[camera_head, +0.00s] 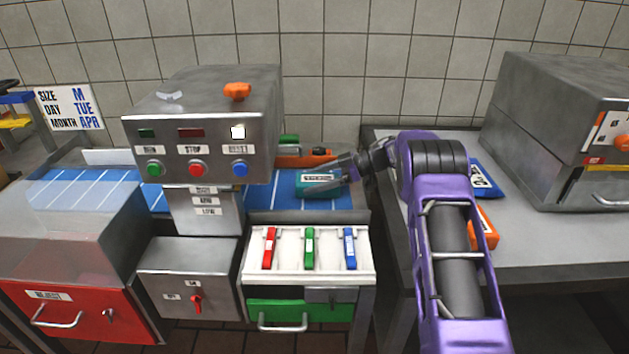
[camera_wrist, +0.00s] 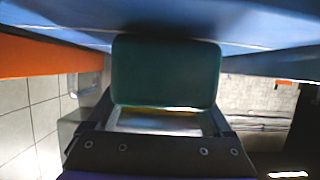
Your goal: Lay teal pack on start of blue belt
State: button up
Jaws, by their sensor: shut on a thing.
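The teal pack (camera_head: 318,182) is at the right end of the blue belt (camera_head: 263,191) in the head view. My gripper (camera_head: 343,173) reaches in from the right and is shut on the pack. In the wrist view the teal pack (camera_wrist: 165,72) stands out ahead between the fingers of my gripper (camera_wrist: 165,118). The blue belt (camera_wrist: 250,20) fills the top of that view, very close to the pack's far edge. I cannot tell whether the pack touches the belt.
A metal control box (camera_head: 215,115) with buttons stands over the belt to the left. An orange part (camera_head: 303,160) lies behind the pack. A white panel with red, green and blue levers (camera_head: 290,262) is in front. Blue (camera_head: 484,178) and orange (camera_head: 483,228) packs lie on the right table.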

jog(key=o, duration=1.2)
jog(key=p+v, duration=0.1)
jog(key=v, duration=1.6)
jog(key=shift+d+r, duration=0.1)
jog(key=shift+d, duration=0.1)
jog(key=shift+w+a, duration=0.1)
